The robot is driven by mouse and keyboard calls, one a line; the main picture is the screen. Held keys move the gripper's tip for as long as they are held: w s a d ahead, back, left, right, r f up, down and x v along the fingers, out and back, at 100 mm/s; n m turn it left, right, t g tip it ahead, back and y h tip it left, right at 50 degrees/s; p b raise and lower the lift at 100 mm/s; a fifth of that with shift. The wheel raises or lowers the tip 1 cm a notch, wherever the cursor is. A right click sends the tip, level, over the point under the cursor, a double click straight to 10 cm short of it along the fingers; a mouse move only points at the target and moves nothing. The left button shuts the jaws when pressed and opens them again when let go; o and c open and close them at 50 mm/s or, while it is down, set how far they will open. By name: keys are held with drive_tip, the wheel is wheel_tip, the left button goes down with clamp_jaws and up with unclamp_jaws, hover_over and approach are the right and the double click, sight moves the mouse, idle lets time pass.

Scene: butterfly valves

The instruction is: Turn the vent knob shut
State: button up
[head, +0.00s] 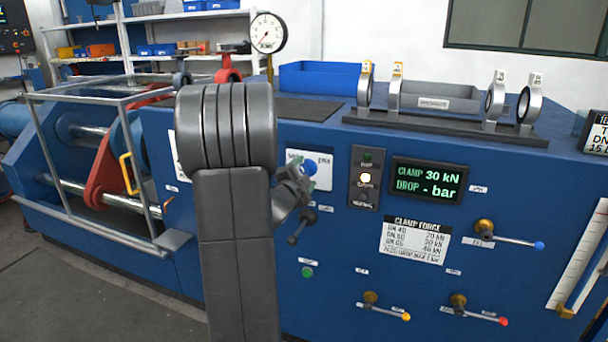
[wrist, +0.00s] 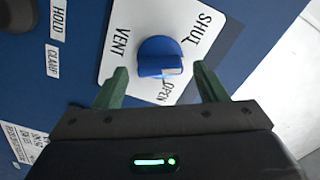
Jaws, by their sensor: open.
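The blue vent knob (wrist: 158,52) sits on a white plate (wrist: 115,65) marked SHUT, OPEN and VENT. A pale mark on the knob faces the OPEN label. In the wrist view my gripper (wrist: 160,67) is open, with its green fingers on either side of the knob's lower part. I see a gap between each finger and the knob; how deep the fingers reach is unclear. In the head view the knob (head: 309,168) shows just beyond my gripper (head: 298,178), and my arm hides the left part of the plate (head: 324,178).
A black-handled lever (head: 299,228) sticks out just below my gripper. A lit selector panel (head: 365,178) and a display (head: 428,180) reading CLAMP 30 kN are to the right. Levers with blue (head: 512,240), yellow (head: 385,305) and red (head: 480,310) tips project lower right.

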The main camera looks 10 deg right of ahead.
drive_tip(key=shift+w, duration=0.1)
drive_tip(key=c, duration=1)
drive_tip(key=shift+n, duration=0.3)
drive_tip(key=shift+r+n+p, duration=0.1)
drive_tip(key=shift+n+p, duration=0.65)
drive_tip(key=shift+n, duration=0.45)
drive_tip(key=shift+n+p, duration=0.8)
drive_tip(key=shift+n, duration=1)
drive_tip(key=o, duration=1)
